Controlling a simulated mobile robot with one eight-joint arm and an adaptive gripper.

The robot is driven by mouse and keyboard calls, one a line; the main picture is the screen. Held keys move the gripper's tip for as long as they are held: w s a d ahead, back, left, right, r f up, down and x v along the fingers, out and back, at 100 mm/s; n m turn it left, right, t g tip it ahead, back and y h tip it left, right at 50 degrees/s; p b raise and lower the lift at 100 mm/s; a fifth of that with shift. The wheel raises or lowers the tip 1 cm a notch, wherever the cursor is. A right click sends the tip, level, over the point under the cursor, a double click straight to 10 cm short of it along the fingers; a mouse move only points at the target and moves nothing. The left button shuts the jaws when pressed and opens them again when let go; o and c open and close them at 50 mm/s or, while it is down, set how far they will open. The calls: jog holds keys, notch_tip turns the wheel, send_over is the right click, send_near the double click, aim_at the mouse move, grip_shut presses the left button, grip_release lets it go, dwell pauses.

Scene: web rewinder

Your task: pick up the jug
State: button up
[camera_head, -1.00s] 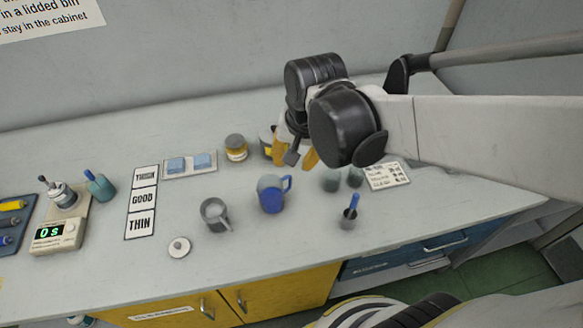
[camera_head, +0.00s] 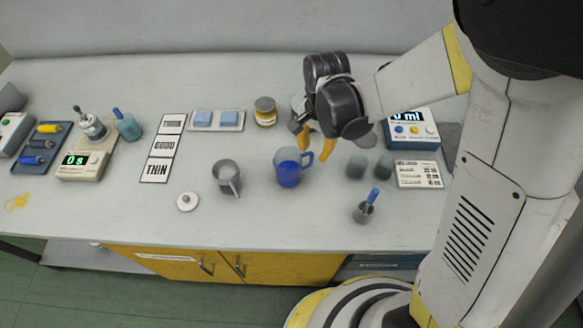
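A blue jug (camera_head: 288,170) with a grey upper part stands upright on the bench, its handle on the right. A grey handled cup (camera_head: 227,176) stands to its left; which vessel is meant by "jug" is not marked, but the blue one looks most like it. Whether a finger touches the handle cannot be told.
Two dark grey-green cups (camera_head: 356,166) stand right of the jug, and a small pot with a blue-handled tool (camera_head: 366,208) stands in front of them. A white disc (camera_head: 187,202) lies front left. Bench front is mostly clear.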

jog(key=f, duration=0.1)
jog(key=f+b, duration=0.1)
jog(key=f, duration=0.1)
jog(key=f+b, duration=0.1)
jog(key=shift+a+f, duration=0.25)
jog(key=shift+f, duration=0.1)
jog(key=shift+r, duration=0.15)
grip_shut()
jog(key=shift+r, duration=0.1)
